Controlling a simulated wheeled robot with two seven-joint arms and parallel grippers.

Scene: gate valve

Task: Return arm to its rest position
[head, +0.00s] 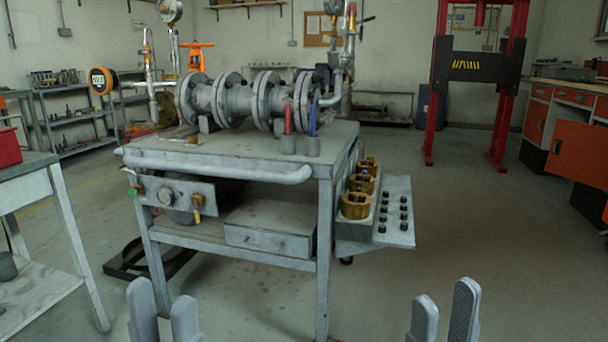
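My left gripper (164,312) shows at the bottom left of the head view, its two grey fingers upright and apart with nothing between them. My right gripper (444,312) shows at the bottom right, its fingers also apart and empty. Both are in front of the grey cart and touch nothing that I can see. The grey flanged gate valve assembly (238,102) lies on top of the cart (230,152). An orange handwheel (197,56) stands behind the pipe. My arms behind the fingers are out of view.
A red marker (288,118) and a blue one (313,120) stand in holders on the cart. Brass fittings (355,205) sit on its right-hand shelf. A side table (25,180) stands at left, a red press (436,100) behind. Floor is free at right.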

